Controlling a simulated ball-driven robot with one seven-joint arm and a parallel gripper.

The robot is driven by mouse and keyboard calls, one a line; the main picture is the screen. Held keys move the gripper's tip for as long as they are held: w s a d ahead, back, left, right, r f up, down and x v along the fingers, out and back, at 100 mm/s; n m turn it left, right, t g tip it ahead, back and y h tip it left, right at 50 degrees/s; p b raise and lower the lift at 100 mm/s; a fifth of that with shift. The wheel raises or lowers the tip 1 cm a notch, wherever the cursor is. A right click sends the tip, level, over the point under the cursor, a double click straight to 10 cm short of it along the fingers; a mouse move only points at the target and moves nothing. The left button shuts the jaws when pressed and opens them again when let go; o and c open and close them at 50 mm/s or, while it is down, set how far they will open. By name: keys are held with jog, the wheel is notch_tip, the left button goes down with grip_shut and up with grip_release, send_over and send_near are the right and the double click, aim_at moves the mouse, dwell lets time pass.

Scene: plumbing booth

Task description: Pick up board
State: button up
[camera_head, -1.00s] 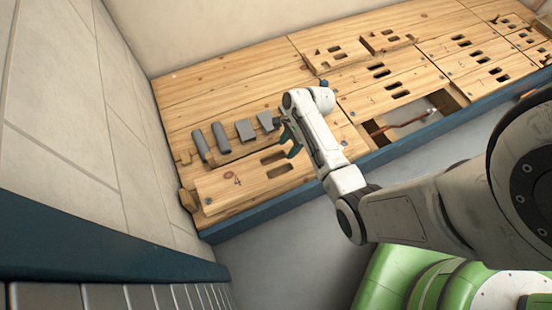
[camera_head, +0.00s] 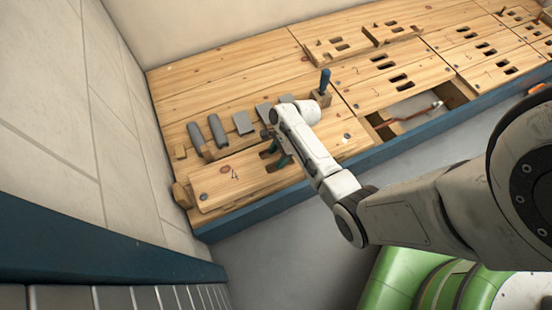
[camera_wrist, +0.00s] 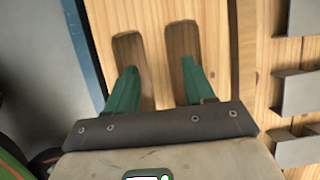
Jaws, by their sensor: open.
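The wooden board marked 4 (camera_head: 222,185) lies at the near left end of the workbench, with two long slots cut in it. It also shows in the wrist view (camera_wrist: 157,40), where the slots run side by side. My gripper (camera_head: 279,157) is over the slotted part of this board. In the wrist view my gripper (camera_wrist: 160,68) is open, its two green fingers apart, each lined up with one slot. I cannot tell whether the tips have entered the slots. The arm partly hides the board's right end.
Several grey metal pieces (camera_head: 218,131) stand in a row just behind the board. A blue-handled tool (camera_head: 324,82) stands upright in a wooden block to the right. An opening with a copper pipe (camera_head: 412,117) lies further right. The blue bench edge (camera_head: 262,208) runs in front.

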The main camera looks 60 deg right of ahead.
jog(key=shift+f, duration=0.2)
dwell(0.6)
jog(key=shift+c, duration=0.5)
grip_shut()
